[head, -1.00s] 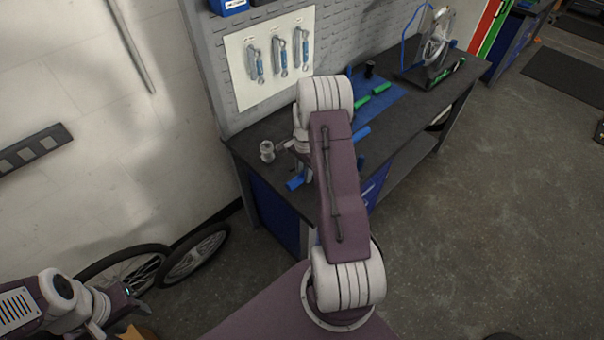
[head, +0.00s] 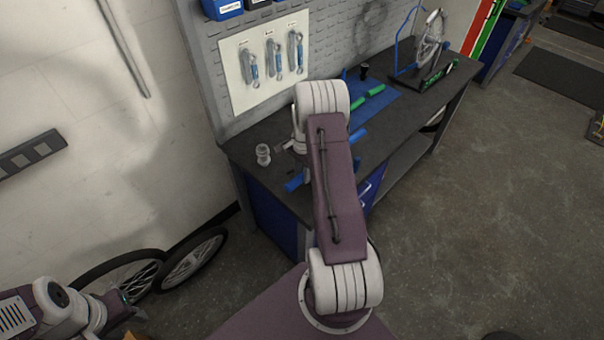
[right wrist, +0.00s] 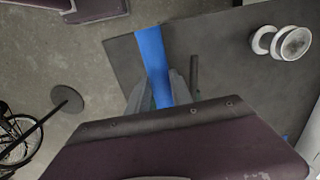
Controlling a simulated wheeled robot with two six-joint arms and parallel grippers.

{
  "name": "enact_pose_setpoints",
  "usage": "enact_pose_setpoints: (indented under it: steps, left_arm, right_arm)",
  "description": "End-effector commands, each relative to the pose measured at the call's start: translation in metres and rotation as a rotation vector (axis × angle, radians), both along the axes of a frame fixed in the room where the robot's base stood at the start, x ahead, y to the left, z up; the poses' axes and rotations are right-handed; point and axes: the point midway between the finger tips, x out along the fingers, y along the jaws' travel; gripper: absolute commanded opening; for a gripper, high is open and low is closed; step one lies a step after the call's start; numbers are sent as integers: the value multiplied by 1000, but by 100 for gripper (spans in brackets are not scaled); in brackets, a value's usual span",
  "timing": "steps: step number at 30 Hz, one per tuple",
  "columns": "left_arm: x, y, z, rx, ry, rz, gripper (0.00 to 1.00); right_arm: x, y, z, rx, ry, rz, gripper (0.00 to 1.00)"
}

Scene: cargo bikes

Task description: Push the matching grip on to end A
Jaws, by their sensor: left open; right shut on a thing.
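A blue grip (right wrist: 150,50) lies between the fingers of my right gripper (right wrist: 163,98) in the right wrist view, and the fingers are shut on it. In the head view my right arm hides most of that gripper, and a blue piece (head: 294,183) shows at its left by the bench's front edge. Another blue piece (head: 357,135) and green grips (head: 375,90) lie further along the bench. My left gripper (head: 127,312) is at the lower left, away from the bench, its fingers barely visible. No lettering for end A is legible.
The dark workbench (head: 240,150) carries a silver spool-shaped part (head: 263,154), also in the right wrist view (right wrist: 282,43). A thin dark rod (right wrist: 194,75) is beside the right fingers. A wheel stand (head: 430,72) is at the far end. Loose wheels (head: 193,260) lean by the wall.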

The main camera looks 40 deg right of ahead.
Motion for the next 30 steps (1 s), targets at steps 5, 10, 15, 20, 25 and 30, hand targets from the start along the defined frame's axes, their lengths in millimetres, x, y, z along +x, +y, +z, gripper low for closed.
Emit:
enact_pose_setpoints:
  steps: [5, 10, 15, 20, 25, 30]
  left_arm:
    - [0, 0, 1, 0, 0, 0, 41]
    - [0, 0, 1, 0, 0, 0, 41]
    - [0, 0, 1, 0, 0, 0, 41]
    - [0, 0, 1, 0, 0, 0, 41]
    - [0, 0, 1, 0, 0, 0, 41]
    - [0, 0, 1, 0, 0, 0, 41]
  right_arm:
    - [1, -4, 1, -6, -4, 0, 0]
    - [1, -6, 1, -6, -4, 0, 0]
    - [1, -7, 1, -7, -6, 0, 0]
    - [1, -7, 1, -7, -6, 0, 0]
    - [1, -6, 0, -4, -3, 0, 52]
    - [1, -6, 0, -3, -2, 0, 52]
